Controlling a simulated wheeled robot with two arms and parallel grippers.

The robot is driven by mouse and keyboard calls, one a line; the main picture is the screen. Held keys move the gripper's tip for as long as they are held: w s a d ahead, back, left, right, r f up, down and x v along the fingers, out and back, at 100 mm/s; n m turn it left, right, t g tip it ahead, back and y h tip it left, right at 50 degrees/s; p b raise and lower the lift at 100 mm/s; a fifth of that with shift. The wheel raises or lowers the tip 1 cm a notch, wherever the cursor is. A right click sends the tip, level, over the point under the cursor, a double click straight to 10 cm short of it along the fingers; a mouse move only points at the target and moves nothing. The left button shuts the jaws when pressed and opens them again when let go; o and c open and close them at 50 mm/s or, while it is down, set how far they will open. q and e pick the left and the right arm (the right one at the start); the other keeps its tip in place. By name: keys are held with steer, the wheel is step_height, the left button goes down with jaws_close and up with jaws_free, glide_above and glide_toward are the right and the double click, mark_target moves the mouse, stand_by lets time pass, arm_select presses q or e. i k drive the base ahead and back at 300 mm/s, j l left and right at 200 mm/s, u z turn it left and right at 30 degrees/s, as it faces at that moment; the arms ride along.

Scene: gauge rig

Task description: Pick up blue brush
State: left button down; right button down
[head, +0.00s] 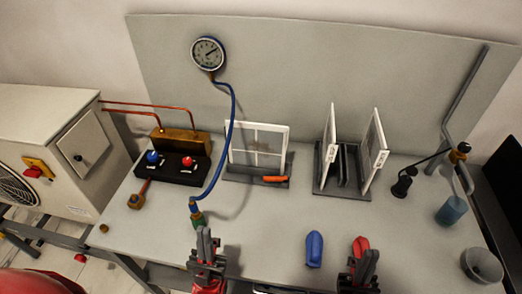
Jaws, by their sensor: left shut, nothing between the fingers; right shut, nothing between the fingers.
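A blue rounded, elongated object (314,249), which looks like the blue brush, lies on the bench near its front edge, between my two grippers. Its bristles cannot be made out. My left gripper (206,240) is shut and empty, to the left of it, near the end of the blue hose. My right gripper (363,265) is shut and empty, to the right of the blue object and apart from it. A red object (361,245) of similar shape shows just behind the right gripper's tips and is partly hidden by it.
A blue hose (232,120) runs from the gauge (207,53) down to the bench by my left gripper. Behind stand a white-framed panel (257,145), an orange item (275,179) and a rack (345,165). A blue cup (451,210) and grey bowl (482,265) are at right.

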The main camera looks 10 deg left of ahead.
mark_target(314, 240)
steer(key=z, duration=1.2)
steer(key=k+j+z, duration=0.3)
steer(key=j, duration=0.2)
steer(key=k+j+z, duration=0.25)
steer(key=j, duration=0.25)
steer(key=k, duration=0.1)
